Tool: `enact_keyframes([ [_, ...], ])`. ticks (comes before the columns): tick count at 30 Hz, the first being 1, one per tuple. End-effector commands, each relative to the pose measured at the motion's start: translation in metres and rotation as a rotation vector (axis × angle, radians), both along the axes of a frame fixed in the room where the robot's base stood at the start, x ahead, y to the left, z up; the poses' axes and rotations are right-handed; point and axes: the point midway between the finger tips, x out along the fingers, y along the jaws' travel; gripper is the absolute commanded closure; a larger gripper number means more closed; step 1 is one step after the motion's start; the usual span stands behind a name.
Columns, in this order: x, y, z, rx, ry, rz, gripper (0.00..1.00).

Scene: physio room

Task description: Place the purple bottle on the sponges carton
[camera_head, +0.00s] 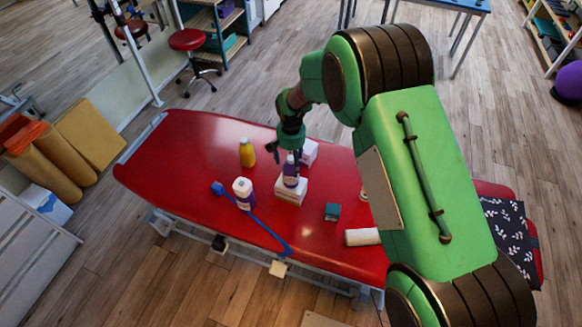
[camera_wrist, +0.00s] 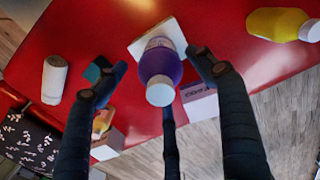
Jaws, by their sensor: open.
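The purple bottle (camera_head: 291,172), with a pale label, stands upright on a small white carton (camera_head: 291,191) on the red couch. In the wrist view the purple bottle (camera_wrist: 160,62) shows from above, its white cap toward the camera, with the carton's pale top (camera_wrist: 140,46) under it. I cannot read that carton's print. My gripper (camera_head: 291,147) is just above the bottle, pointing down. In the wrist view my gripper (camera_wrist: 160,82) has its fingers spread around the bottle, with visible gaps at the sides.
Another white box (camera_head: 309,151) stands close behind. A yellow bottle (camera_head: 247,153), a white bottle (camera_head: 242,189), a blue long-handled brush (camera_head: 255,218), a teal box (camera_head: 332,211) and a white roll (camera_head: 362,237) are around. The couch's left end is clear.

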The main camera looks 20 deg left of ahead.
Motion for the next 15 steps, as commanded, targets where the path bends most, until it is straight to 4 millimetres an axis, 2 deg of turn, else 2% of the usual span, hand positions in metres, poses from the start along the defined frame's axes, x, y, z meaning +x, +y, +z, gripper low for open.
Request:
enact_keyframes([
  [1, 0.001, 0.001, 0.010, 0.002, -0.003, 0.000, 0.30],
  [6, 0.001, 0.001, 0.038, 0.001, -0.003, 0.000, 0.30],
  [15, 0.000, 0.000, 0.069, 0.000, 0.000, 0.000, 0.30],
])
